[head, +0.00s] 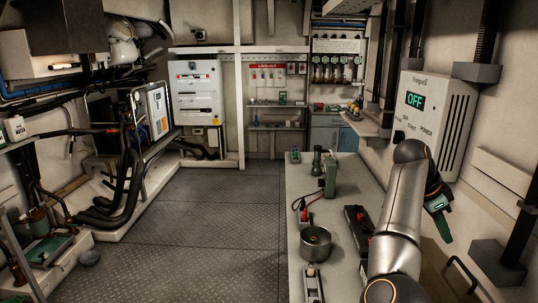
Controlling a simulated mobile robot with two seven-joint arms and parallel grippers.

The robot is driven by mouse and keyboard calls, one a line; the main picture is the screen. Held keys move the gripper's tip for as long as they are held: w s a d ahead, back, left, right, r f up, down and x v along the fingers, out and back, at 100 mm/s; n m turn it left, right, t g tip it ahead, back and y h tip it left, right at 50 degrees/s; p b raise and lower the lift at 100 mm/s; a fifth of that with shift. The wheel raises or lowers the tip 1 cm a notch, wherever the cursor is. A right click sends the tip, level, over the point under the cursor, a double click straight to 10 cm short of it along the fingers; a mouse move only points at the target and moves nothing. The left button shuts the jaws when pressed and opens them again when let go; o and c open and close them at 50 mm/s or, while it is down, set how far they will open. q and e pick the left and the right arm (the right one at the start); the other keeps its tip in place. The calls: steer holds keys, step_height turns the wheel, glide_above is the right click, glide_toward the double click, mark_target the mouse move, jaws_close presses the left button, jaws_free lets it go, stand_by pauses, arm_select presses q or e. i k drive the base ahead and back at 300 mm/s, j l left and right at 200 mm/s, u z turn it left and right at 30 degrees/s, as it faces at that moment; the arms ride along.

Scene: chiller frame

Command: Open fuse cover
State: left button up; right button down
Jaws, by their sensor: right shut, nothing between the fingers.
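No part is clearly marked as the fuse cover in the head view. A white panel box (196,92) with dark slots hangs on the back wall, left of the middle; I cannot tell whether it is the fuse box. My right arm rises at the lower right over the bench. My right gripper (444,234) is at its far end, green and pointing down, shut and empty, in front of the right wall and well away from the white panel box. My left gripper is not in view.
A grey bench (338,262) holds a metal pot (315,243), a green device (330,176) and a black part with red (357,219). A wall unit reading OFF (433,108) is at right. The floor (205,225) left of the bench is clear. Hoses line the left side.

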mark_target(460, 290)
steer(key=j, duration=0.7)
steer(key=i+j, duration=0.1)
steer(key=j, duration=0.65)
